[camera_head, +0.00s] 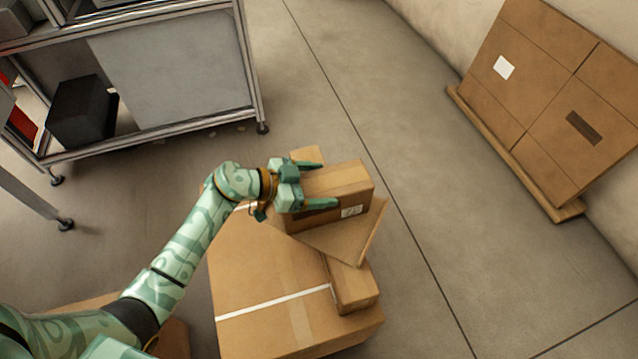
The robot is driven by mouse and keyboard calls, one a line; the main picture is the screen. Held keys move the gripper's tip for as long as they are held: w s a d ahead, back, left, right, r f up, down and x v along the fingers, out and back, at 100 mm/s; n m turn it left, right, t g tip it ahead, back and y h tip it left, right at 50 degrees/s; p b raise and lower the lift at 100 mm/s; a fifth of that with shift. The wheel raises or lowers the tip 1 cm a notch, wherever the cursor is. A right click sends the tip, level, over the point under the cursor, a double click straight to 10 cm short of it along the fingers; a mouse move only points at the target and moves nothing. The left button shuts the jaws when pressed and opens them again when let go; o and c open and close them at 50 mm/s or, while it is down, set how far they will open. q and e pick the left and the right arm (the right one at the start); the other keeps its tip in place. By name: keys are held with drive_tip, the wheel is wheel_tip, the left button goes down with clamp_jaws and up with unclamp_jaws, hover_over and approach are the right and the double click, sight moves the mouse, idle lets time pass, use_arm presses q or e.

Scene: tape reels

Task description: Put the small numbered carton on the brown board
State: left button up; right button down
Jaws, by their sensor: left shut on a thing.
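The small carton (350,190) is a brown box with a white printed label on its near side; any number is too small to read. My left gripper (318,185) comes in from the left and is shut on the carton, one finger along its far side and one along its near side. The brown board (340,240) is directly under the carton, with a corner and its right edge showing. I cannot tell whether the carton touches the board. Much of the board is hidden by the carton and gripper. My right gripper is not in view.
The board lies over a large taped box (260,275) and a smaller box (352,288). A metal shelf unit (175,70) stands at upper left. Large cartons (545,90) on a pallet (510,155) stand by the right wall. The floor between is clear.

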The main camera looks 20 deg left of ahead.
use_arm(q)
drive_tip(key=shift+r, duration=0.2)
drive_tip(key=o, duration=1.7)
drive_tip(key=shift+f, duration=0.2)
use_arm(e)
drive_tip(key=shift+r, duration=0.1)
use_arm(q)
drive_tip(key=shift+o, duration=0.2)
drive_tip(key=shift+r, duration=0.15)
drive_tip(key=p+v, duration=0.5)
drive_tip(key=v, duration=0.7)
drive_tip(key=shift+s, duration=0.15)
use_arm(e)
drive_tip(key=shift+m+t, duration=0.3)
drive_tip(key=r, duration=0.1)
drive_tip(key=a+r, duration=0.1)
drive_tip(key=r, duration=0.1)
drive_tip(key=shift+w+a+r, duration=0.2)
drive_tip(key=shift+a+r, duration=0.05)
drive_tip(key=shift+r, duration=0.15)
